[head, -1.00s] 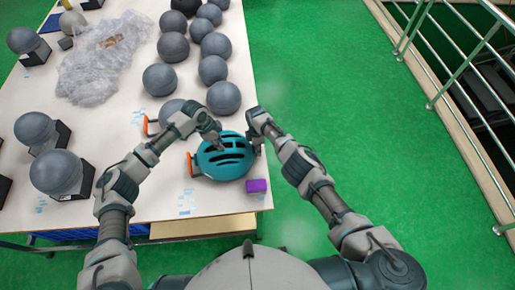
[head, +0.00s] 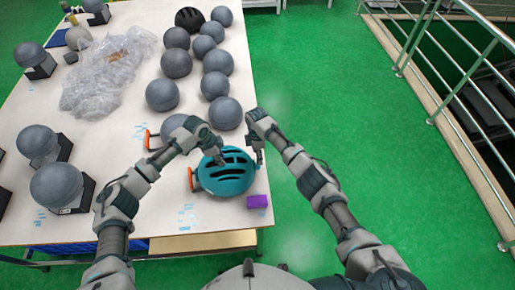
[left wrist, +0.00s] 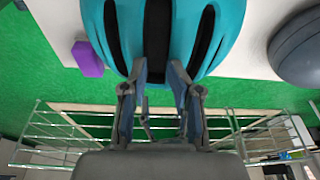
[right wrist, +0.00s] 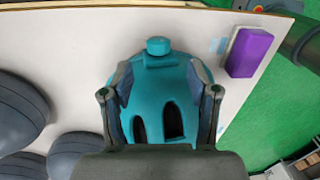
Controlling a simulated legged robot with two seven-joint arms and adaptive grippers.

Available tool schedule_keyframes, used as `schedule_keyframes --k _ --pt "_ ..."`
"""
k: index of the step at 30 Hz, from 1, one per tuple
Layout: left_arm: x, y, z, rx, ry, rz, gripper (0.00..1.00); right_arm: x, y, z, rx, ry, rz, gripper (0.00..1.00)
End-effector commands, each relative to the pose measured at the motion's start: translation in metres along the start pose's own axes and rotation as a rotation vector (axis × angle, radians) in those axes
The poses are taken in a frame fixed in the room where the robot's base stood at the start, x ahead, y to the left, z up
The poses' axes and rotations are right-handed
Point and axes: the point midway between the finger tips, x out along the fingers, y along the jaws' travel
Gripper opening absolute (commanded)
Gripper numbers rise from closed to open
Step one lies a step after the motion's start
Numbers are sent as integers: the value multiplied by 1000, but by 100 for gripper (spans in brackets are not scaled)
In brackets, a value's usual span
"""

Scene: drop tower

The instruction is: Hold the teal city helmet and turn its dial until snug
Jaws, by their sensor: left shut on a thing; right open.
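The teal helmet (head: 226,182) with dark vents sits near the right edge of the table. My right gripper (head: 259,156) is open at the helmet's right end. In the right wrist view its fingers (right wrist: 161,78) stand on either side of that end, and the teal dial (right wrist: 158,47) shows between and beyond the fingertips. I cannot tell whether the fingers touch the shell.
A purple block (head: 257,201) lies close to the helmet near the table corner. An orange-ended stand (head: 192,180) is at the helmet's left. Several grey balls (head: 162,95) and clear plastic wrap (head: 105,75) cover the table (head: 95,150). Green floor (head: 310,80) and a railing lie right.

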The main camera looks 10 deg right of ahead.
Motion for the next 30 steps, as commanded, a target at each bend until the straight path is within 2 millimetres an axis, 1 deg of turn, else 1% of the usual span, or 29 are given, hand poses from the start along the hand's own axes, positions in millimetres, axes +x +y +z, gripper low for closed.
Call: schedule_keyframes --k 1,3,6,9,13,22,26,30 --pt "7 3 4 -2 -9 8 23 -11 1 0 0 0 3 60" --pt "7 3 4 -2 -9 9 23 -23 1 0 1 -1 2 60" --pt "7 3 4 -2 -8 9 23 -36 0 0 1 0 1 60" --pt "7 3 4 -2 -8 9 23 -42 0 0 1 -1 -1 60" --pt "7 3 4 -2 -8 9 23 -45 0 0 1 -1 -1 60" --pt "7 3 4 -2 -8 9 23 -44 0 1 2 -4 12 60" --pt "7 3 4 -2 -8 9 23 -41 -1 4 10 -16 74 60" --pt "7 3 4 -2 -8 8 23 -39 -9 7 19 -26 179 60"
